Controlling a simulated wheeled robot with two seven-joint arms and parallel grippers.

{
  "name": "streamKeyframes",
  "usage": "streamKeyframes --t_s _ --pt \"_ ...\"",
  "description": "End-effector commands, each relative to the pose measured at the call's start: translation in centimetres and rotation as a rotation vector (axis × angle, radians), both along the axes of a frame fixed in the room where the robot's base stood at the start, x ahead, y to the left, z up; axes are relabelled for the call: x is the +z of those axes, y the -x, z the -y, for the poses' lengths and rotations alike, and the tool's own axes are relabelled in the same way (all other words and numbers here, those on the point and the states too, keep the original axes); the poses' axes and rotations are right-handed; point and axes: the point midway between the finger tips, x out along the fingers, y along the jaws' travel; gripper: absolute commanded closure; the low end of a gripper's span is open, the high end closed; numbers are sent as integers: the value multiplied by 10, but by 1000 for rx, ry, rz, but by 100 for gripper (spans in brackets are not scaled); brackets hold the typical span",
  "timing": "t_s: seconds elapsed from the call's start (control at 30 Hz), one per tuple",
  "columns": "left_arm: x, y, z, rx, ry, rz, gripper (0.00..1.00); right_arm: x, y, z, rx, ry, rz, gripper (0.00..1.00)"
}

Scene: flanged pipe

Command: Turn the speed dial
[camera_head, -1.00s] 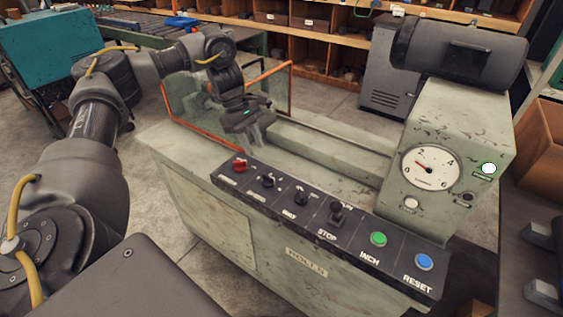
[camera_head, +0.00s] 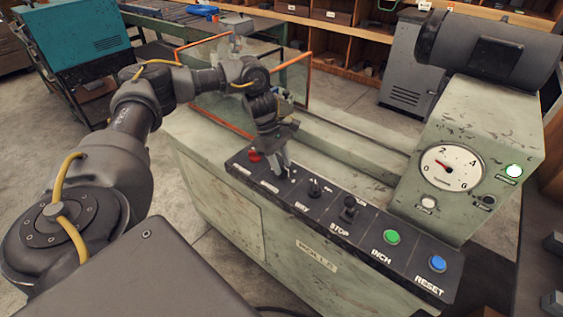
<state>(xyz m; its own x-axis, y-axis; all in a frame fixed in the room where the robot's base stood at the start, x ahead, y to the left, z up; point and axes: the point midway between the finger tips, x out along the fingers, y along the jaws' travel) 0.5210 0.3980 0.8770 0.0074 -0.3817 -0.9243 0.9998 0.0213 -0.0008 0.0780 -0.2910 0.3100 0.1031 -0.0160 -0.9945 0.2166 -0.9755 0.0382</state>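A black control panel (camera_head: 372,229) runs along the front of a pale green machine. It carries a red knob (camera_head: 254,155), a black knob (camera_head: 314,188), a black lever (camera_head: 348,207), a green button (camera_head: 391,237) and a blue button (camera_head: 437,263). My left gripper (camera_head: 283,171) points down at the panel between the red knob and the black knob. Its fingers cover the small black knob there, so I cannot tell whether they grip it. The labels near the gripper are too small to read, so the speed dial is not certain. My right gripper is not in view.
An orange-framed clear guard (camera_head: 297,85) stands behind my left gripper. A large dark motor (camera_head: 490,47) sits on top at right.

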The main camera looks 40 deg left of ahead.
Motion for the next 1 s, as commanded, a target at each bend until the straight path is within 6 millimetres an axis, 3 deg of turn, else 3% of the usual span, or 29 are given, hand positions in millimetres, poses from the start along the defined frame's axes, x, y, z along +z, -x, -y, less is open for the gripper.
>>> streamKeyframes --t_s 0.33,0.6,1.0 --pt "-4 0 1 0 0 1 69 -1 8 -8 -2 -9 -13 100" --pt "-3 0 1 1 0 1 100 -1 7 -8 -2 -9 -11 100" --pt "-4 1 1 55 1 0 100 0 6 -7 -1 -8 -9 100"
